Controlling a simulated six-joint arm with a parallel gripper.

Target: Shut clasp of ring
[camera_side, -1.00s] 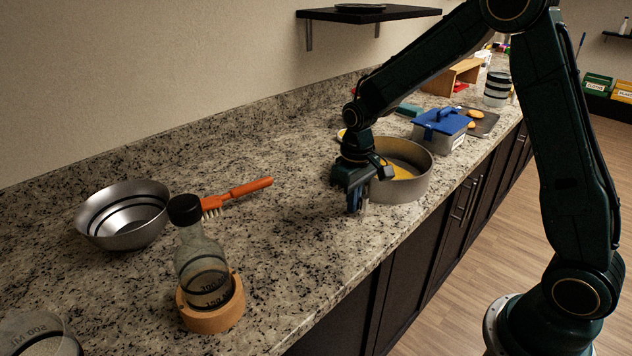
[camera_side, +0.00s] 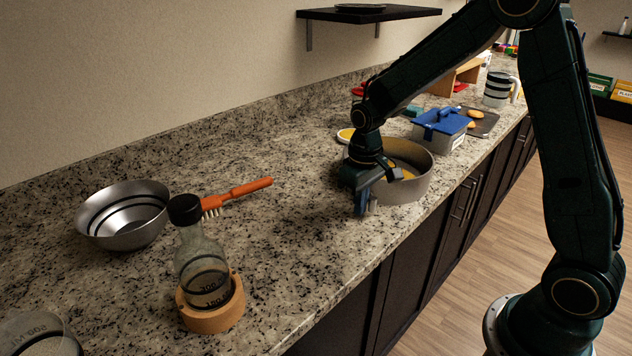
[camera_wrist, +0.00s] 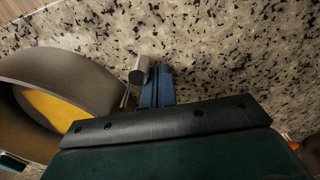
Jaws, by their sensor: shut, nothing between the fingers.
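The ring (camera_side: 412,188) is a round grey metal cake ring with yellow filling, standing near the counter's front edge. In the wrist view its wall (camera_wrist: 75,70) curves along the left. A grey clasp lever (camera_wrist: 138,70) and thin wire links (camera_wrist: 125,97) show beside the ring's wall; I cannot tell whether the clasp is latched. My gripper (camera_side: 364,209) is low over the counter at the ring's left side, partly hiding it. In the wrist view my gripper's blue fingers (camera_wrist: 158,85) are shut and empty, close to the right of the lever; contact is unclear.
A grey box with a blue handled lid (camera_side: 443,128) stands behind the ring. A tray with round biscuits (camera_side: 478,123) is beyond it. The counter between is clear.

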